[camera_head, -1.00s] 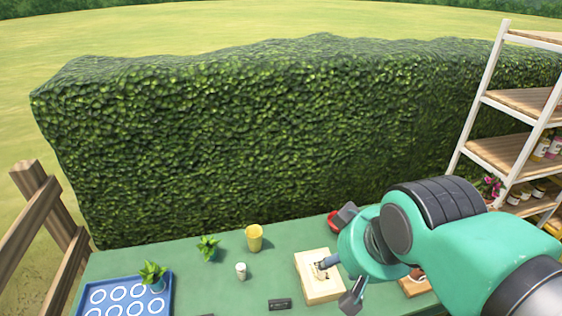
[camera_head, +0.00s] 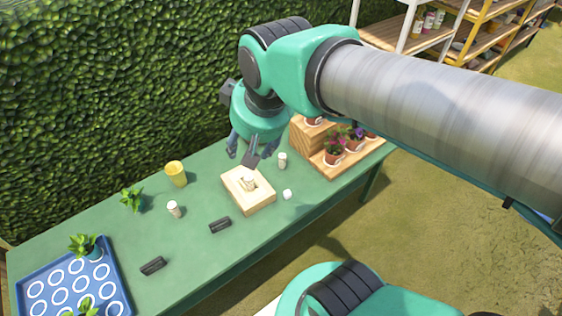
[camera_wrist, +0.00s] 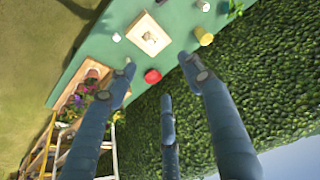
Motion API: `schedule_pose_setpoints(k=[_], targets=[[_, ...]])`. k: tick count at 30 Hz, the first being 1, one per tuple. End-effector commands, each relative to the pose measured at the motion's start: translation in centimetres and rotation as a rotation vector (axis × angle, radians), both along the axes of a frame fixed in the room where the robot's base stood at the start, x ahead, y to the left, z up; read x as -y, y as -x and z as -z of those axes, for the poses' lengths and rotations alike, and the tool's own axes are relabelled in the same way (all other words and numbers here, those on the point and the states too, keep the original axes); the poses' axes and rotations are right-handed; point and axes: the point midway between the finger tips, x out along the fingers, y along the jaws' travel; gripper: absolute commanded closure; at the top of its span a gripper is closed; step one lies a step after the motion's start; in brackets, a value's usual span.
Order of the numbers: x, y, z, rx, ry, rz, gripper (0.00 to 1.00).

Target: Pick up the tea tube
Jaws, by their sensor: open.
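Which item is the tea tube is not certain. Small pale upright cylinders stand on the green table (camera_head: 190,245): one left of the wooden block (camera_head: 262,201), a white tube (camera_head: 174,209), and one right of it, a pale tube (camera_head: 283,160). Another pale piece (camera_head: 248,184) sits in the block's recess. My gripper (camera_head: 251,154) is open and empty above the table's far side, behind the block. In the wrist view its spread fingers (camera_wrist: 159,82) point toward the table, with a red round item (camera_wrist: 153,76) between them and the block (camera_wrist: 137,41) beyond.
A small white piece (camera_head: 288,194) lies by the block. A yellow cup (camera_head: 176,174), dark blocks (camera_head: 220,225), and a blue tray (camera_head: 70,285) are left. Potted flowers (camera_head: 334,150) stand right. A hedge (camera_head: 100,90) backs the table.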

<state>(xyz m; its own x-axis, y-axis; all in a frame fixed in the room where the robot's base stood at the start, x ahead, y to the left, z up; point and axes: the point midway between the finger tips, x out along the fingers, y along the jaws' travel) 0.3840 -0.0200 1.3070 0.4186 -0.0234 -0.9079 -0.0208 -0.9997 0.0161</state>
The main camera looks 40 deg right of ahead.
Motion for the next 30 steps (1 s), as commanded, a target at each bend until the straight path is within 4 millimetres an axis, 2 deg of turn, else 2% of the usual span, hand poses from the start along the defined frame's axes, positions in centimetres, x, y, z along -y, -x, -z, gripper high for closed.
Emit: schedule_pose_setpoints(k=[1, 8, 14, 23, 30], targets=[[0.6, -1.3, 0.3, -0.018, 0.002, 0.007, 0.49], [3.2, -6.8, 2.0, -0.076, 0.01, 0.027, 0.49], [6.1, -11.4, 4.4, -0.126, 0.013, 0.044, 0.49], [11.0, -17.5, 9.8, -0.202, 0.011, 0.066, 0.49], [15.4, -21.4, 15.6, -0.262, 0.003, 0.084, 0.49]])
